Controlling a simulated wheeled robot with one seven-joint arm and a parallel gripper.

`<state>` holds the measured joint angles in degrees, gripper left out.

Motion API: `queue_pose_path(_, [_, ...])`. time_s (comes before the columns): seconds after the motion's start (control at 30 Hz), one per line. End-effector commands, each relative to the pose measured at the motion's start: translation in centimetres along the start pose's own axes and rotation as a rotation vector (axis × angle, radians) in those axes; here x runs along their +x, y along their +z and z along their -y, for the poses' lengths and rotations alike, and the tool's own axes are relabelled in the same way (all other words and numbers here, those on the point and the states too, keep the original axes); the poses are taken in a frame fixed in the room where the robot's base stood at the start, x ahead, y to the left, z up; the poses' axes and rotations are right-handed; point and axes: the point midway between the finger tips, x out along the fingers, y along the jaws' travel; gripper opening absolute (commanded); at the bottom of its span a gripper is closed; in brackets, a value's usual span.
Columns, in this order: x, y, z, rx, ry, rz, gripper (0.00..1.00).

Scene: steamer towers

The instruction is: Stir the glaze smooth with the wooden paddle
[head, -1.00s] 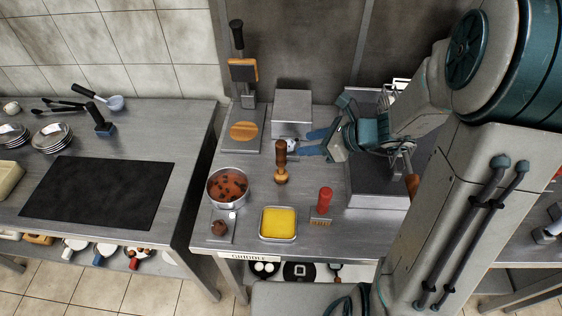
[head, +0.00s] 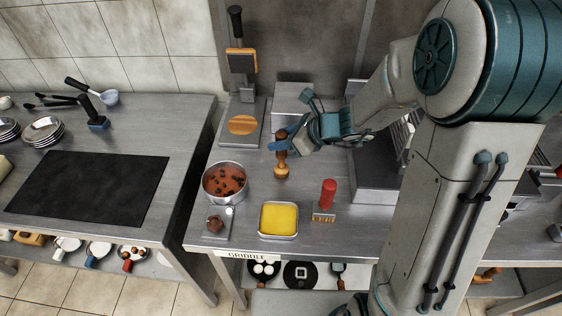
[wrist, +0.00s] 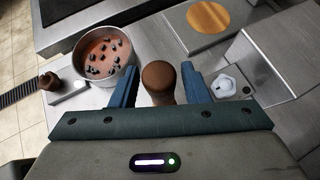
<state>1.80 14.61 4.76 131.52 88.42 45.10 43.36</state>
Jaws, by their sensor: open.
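The wooden tool (head: 281,169), likely the paddle, stands upright on the counter with its brown handle up. In the wrist view its handle (wrist: 158,80) is between my two blue fingers, with a visible gap at the right finger. My gripper (head: 281,140) is open around the top of this handle. A steel pot (head: 208,197) stands to the left, holding a reddish liquid with dark lumps (head: 227,181), likely the glaze. The pot also shows in the wrist view (wrist: 131,76), left of my fingers. The tool's lower end is hidden there.
A tray of yellow stuff (head: 279,219) and a red-handled tool (head: 328,195) stand toward the counter's front edge. A small brown-knobbed item (head: 215,224) sits before the pot. A press with a wooden disc (head: 243,125) stands behind. A small white cup (wrist: 226,86) is right of my fingers.

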Motion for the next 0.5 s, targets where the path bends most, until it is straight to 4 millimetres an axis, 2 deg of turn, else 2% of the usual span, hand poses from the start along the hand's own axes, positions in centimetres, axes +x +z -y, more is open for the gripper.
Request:
queue_pose_path(0.17, [-0.02, 0.03, 0.00, 0.000, 0.000, 0.000, 0.42])
queue_pose_path(0.27, [-0.03, 0.02, 0.00, 0.000, 0.000, 0.000, 0.17])
queue_pose_path(0.3, [-0.03, 0.02, 0.00, 0.000, 0.000, 0.000, 0.06])
queue_pose_path(0.33, [-0.03, 0.02, 0.00, 0.000, 0.000, 0.000, 0.00])
queue_pose_path(0.5, [-0.10, 0.12, 0.01, -0.001, 0.000, 0.001, 0.00])
